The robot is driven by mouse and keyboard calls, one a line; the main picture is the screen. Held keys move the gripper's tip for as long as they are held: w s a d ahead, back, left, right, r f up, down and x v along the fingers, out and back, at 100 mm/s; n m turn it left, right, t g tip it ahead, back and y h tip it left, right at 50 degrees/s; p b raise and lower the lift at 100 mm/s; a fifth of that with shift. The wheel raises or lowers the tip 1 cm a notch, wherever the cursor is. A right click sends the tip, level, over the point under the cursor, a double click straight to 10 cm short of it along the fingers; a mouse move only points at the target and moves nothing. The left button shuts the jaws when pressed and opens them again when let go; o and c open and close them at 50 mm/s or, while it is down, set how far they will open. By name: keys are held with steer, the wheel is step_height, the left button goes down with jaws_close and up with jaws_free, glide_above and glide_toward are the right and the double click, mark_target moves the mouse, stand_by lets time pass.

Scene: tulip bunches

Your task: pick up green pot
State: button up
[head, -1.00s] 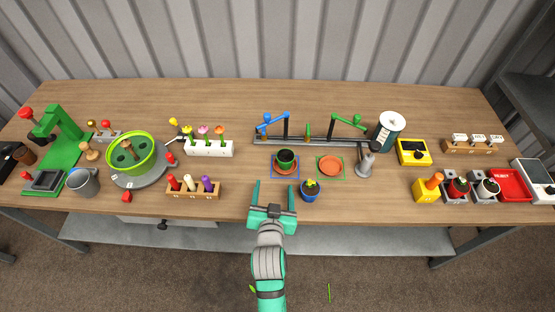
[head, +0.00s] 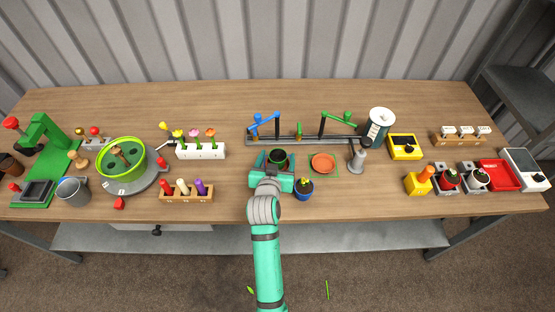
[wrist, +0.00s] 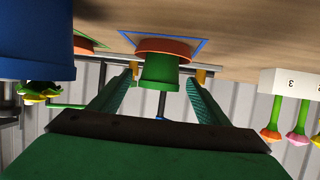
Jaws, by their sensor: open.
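The green pot (head: 278,155) stands on an orange saucer inside a blue square outline, mostly hidden by my gripper in the head view. My gripper (head: 275,162) is open, reaching in from the front with one finger on either side of the pot. In the wrist view, which is upside down, the green pot (wrist: 160,72) sits between the two fingers, and the orange saucer (wrist: 163,47) shows at its base. Whether either finger touches the pot cannot be told.
A blue pot with a yellow flower (head: 304,190) stands close to the right of my gripper. An empty orange saucer (head: 323,163) lies right of the green pot. Behind is a black rail (head: 300,140) with blue and green arms. A white flower block (head: 201,151) stands left.

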mark_target(280, 150)
steer(key=shift+x, duration=2.5)
steer(key=shift+w+d+r, duration=0.1)
steer(key=shift+d+r, duration=0.05)
steer(key=shift+r, duration=0.05)
steer(key=c, duration=1.3)
steer(key=shift+c, duration=0.2)
